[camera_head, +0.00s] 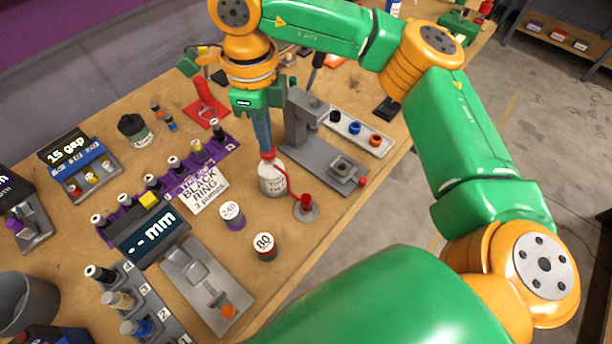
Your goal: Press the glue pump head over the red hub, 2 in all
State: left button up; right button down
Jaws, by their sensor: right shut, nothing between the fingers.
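The red hub (306,202) sits on a round grey base just right of the bottle. My right gripper (266,150) points down, shut and empty, with its fingertips at the top of the pump head. I cannot tell whether they touch it or how far the head is pressed. My left gripper is not in view.
A grey press (303,118) stands behind the bottle. A tray (346,146) with black, blue and orange rings is beyond it.

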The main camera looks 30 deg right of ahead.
jog(key=shift+f+b, duration=0.75)
jog(key=shift+f, duration=0.25)
jog(key=shift+r+p, duration=1.2)
jog(key=shift+r, duration=0.25)
notch_tip(320, 180, up, 6)
jog(key=p, duration=0.5)
